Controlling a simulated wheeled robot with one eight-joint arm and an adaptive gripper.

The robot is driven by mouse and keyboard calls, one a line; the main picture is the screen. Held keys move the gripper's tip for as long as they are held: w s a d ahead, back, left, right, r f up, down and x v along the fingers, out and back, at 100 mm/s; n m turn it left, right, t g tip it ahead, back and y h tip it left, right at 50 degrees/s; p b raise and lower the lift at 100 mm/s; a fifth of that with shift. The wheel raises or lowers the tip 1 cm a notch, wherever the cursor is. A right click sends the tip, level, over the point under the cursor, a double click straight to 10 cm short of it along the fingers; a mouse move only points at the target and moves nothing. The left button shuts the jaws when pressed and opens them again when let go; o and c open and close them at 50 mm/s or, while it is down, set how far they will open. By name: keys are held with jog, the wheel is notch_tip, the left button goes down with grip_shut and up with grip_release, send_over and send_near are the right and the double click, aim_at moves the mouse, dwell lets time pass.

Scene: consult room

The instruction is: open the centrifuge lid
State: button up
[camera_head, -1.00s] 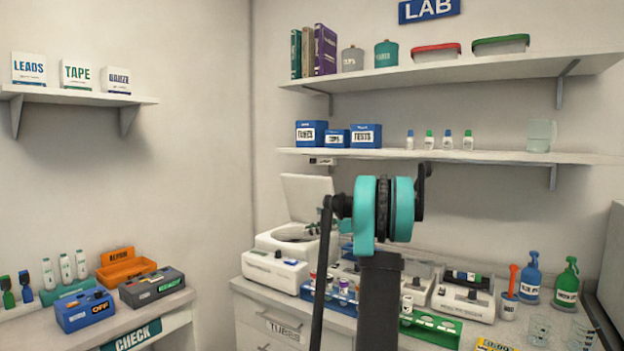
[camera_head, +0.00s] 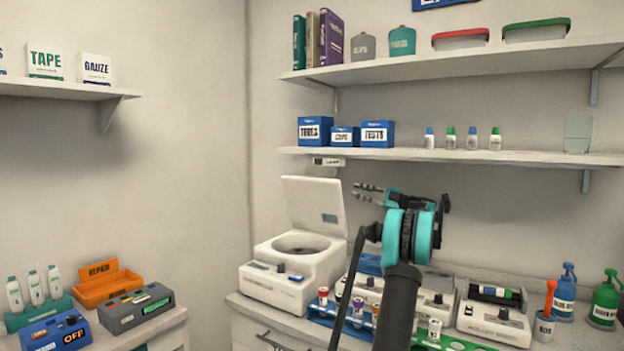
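The white centrifuge (camera_head: 285,283) stands on the counter left of my arm. Its lid (camera_head: 315,207) is up, tilted back and standing nearly upright behind the round bowl (camera_head: 301,245), which is uncovered. My gripper (camera_head: 357,191) is in the air to the right of the raised lid, apart from it in the picture and pointing left. Its two fingers look spread with nothing between them. My arm hides part of the counter to the right of the centrifuge.
A tube rack (camera_head: 340,312) and another white device (camera_head: 375,290) stand right of the centrifuge, partly behind my arm. A shelf (camera_head: 450,155) with boxes and small bottles is above my gripper. An orange bin (camera_head: 105,287) sits on the left counter.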

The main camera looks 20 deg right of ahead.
jog(key=x, duration=1.7)
jog(key=shift+w+r, duration=0.3)
jog(key=shift+w, duration=0.2)
jog(key=shift+c, duration=0.6)
grip_shut()
